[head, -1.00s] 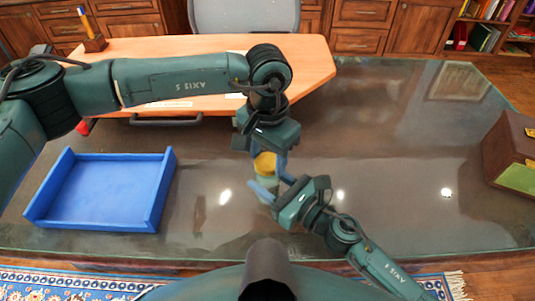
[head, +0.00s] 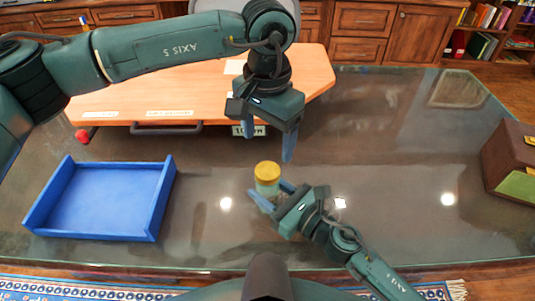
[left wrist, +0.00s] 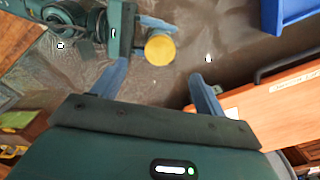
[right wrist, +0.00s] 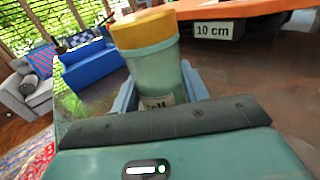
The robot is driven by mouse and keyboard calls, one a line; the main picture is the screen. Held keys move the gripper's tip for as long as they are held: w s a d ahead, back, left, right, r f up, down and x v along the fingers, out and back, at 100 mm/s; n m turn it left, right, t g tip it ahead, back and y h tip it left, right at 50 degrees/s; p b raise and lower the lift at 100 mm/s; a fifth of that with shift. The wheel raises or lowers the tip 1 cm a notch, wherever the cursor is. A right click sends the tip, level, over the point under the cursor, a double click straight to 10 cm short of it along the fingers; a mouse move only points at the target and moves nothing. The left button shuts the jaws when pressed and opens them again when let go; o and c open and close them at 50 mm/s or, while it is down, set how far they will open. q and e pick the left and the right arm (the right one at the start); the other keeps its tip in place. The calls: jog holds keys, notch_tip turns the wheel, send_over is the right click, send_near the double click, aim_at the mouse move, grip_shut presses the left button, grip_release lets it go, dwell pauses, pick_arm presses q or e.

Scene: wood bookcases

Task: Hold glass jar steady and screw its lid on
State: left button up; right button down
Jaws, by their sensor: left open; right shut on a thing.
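The glass jar (head: 267,188) stands upright on the glass-topped table, with the yellow lid (head: 267,171) sitting on its top. In the right wrist view the jar (right wrist: 155,75) is pale green with a label partly hidden, and the lid (right wrist: 141,28) covers its mouth. My right gripper (head: 267,198) is shut on the jar's lower body from the right. My left gripper (head: 268,146) is open and empty, above and apart from the lid. The left wrist view shows the lid (left wrist: 160,49) beyond the open fingers.
A blue tray (head: 105,200) lies on the table at the left. An orange wooden board (head: 190,90) with a dark handle (head: 166,129) is behind the jar, carrying a 10 cm label. A brown box (head: 512,165) stands at the right edge.

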pick_arm(q)
jog(key=shift+r, duration=2.1)
pick_arm(e)
jog(key=c, duration=0.7)
grip_release()
jog(key=shift+o, duration=0.2)
pick_arm(q)
notch_tip(320, 180, down, 4)
jog(key=b, duration=0.3)
jog(key=shift+r+b, duration=0.2)
jog(key=shift+b, duration=0.1)
pick_arm(e)
jog(key=v, duration=1.2)
jog(key=shift+s+d+f, duration=0.1)
jog(key=shift+f, duration=0.05)
pick_arm(q)
jog(key=shift+f, duration=0.1)
pick_arm(e)
jog(key=shift+s+d, duration=0.3)
jog(key=shift+d, duration=0.05)
pick_arm(q)
jog(key=shift+d, duration=0.1)
pick_arm(e)
jog(key=shift+d, duration=0.1)
